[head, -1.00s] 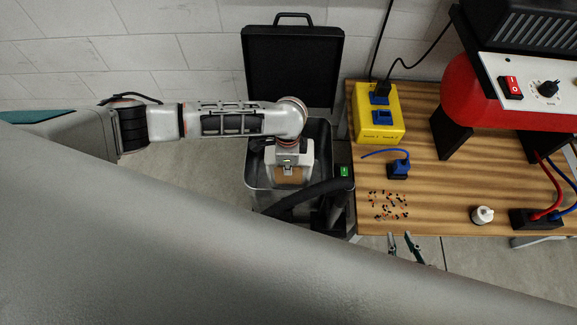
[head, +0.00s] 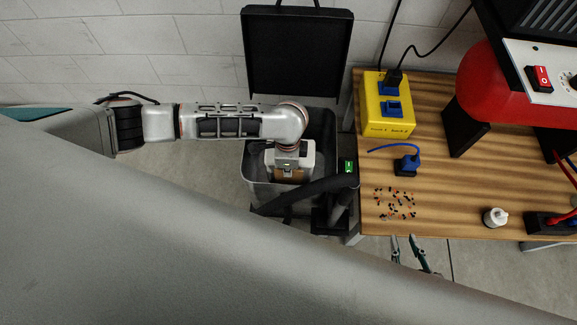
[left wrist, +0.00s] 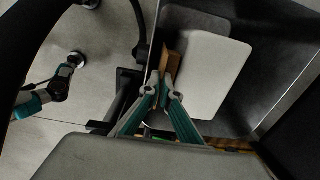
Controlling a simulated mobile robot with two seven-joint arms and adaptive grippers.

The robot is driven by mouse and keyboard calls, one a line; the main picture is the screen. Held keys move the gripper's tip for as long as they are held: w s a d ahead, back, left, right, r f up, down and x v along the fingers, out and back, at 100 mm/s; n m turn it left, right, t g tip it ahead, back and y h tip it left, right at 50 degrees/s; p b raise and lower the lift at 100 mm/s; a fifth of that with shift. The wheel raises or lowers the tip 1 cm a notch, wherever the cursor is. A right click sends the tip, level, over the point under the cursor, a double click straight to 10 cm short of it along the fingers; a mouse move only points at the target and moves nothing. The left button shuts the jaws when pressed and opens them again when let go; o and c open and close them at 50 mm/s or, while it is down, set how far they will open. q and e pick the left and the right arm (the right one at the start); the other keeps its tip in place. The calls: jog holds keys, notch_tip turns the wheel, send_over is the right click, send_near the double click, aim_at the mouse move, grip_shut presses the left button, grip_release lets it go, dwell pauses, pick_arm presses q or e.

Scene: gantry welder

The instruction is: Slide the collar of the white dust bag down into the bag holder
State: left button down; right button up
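The white dust bag (head: 308,153) with its brown collar (head: 290,175) is inside the open dark grey bin of the vacuum (head: 253,184). My left gripper (left wrist: 162,88) reaches down from above. In the left wrist view its two fingertips are close together on the brown collar (left wrist: 173,66), and the white bag (left wrist: 208,72) hangs to the right of it. The collar is near a wall of the bin. I cannot make out the bag holder, nor whether the collar touches it. My right gripper (head: 408,250) shows below the table's front edge, its two fingers apart and empty.
The black lid (head: 296,55) stands open behind the bin. A black hose (head: 305,192) crosses the bin's front. To the right, the wooden table (head: 450,205) carries a yellow socket box (head: 388,115), a blue plug (head: 408,163), small scattered parts and a red machine (head: 487,85).

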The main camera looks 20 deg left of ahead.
jog(key=shift+s+f, duration=0.1)
jog(key=shift+s, duration=0.05)
jog(key=shift+s+f, duration=0.15)
jog(key=shift+s, duration=0.05)
pick_arm(q)
jog(key=shift+r, duration=0.1)
pick_arm(e)
jog(key=shift+w+a+r, duration=0.1)
jog(key=shift+w+r, duration=0.05)
jog(key=shift+r, duration=0.15)
pick_arm(q)
jog(key=shift+p, duration=0.4)
pick_arm(e)
jog(key=shift+w+d+r, duration=0.15)
jog(key=shift+d+r, duration=0.05)
jog(key=shift+r, duration=0.15)
pick_arm(q)
jog(key=shift+f, duration=0.55)
pick_arm(e)
jog(key=shift+a+f, duration=0.15)
jog(key=shift+f, duration=0.05)
pick_arm(q)
jog(key=shift+f+b, duration=0.4)
jog(key=shift+f, duration=0.45)
pick_arm(e)
jog(key=shift+s+f, duration=0.3)
jog(key=shift+f, duration=0.2)
